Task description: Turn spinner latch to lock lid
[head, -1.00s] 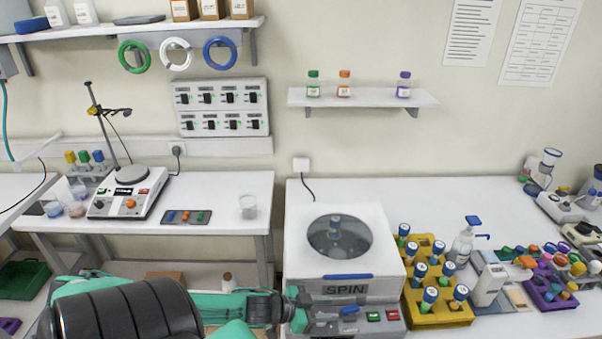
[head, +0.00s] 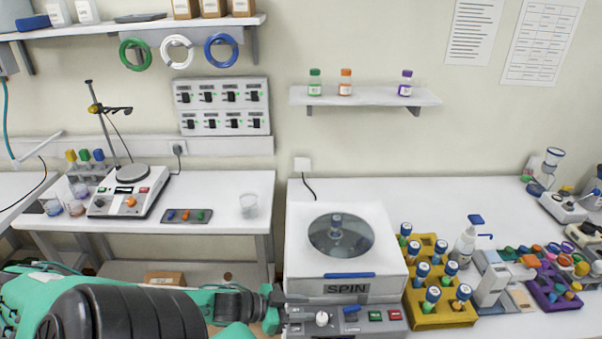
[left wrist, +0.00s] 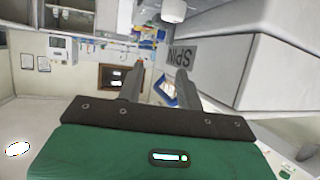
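The spinner (head: 300,262) is a white box with a round glass window in its lid (head: 375,225). The lid is down, with a blue bar (head: 349,275) at its front edge above the SPIN label. On the front panel are a white knob (head: 322,318) and a blue switch-like part (head: 351,310); I cannot tell which is the latch. My left gripper (head: 298,312) is at the panel's left end, left of the knob. In the left wrist view its fingers (left wrist: 160,80) are apart, with nothing held between them. My right gripper is not in view.
A green button (head: 375,315) and a red button (head: 395,314) sit on the panel's right. A yellow rack (head: 428,321) with several blue-capped vials stands close to the spinner's right side. A bench (head: 225,188) with a hot plate (head: 130,192) is at left.

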